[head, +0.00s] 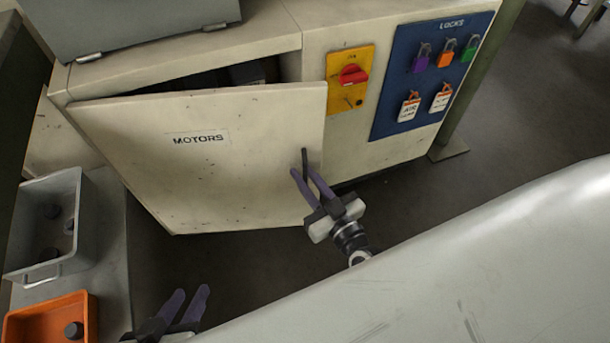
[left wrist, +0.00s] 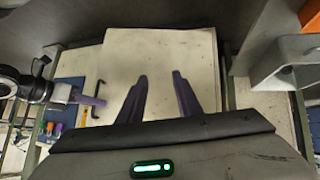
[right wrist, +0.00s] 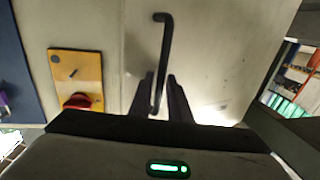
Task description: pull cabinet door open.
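The cream cabinet door (head: 240,130), labelled MOTORS, stands ajar, swung out at its right side, with a dark gap above its top edge. Its black bar handle (head: 305,160) is upright near the door's right edge; it also shows in the right wrist view (right wrist: 163,45). My right gripper (head: 302,170) is at the handle, with the bar's lower part between its fingers, which look apart; contact is hard to tell. My left gripper (head: 191,292) is open and empty, low in front of the door; the left wrist view shows its spread fingers (left wrist: 160,76).
A yellow switch plate with a red knob (head: 353,75) and a blue LOCKS board (head: 430,65) are right of the door. A grey bin (head: 85,215) and an orange bin (head: 45,318) stand at left. A large pale surface (head: 480,270) fills the lower right.

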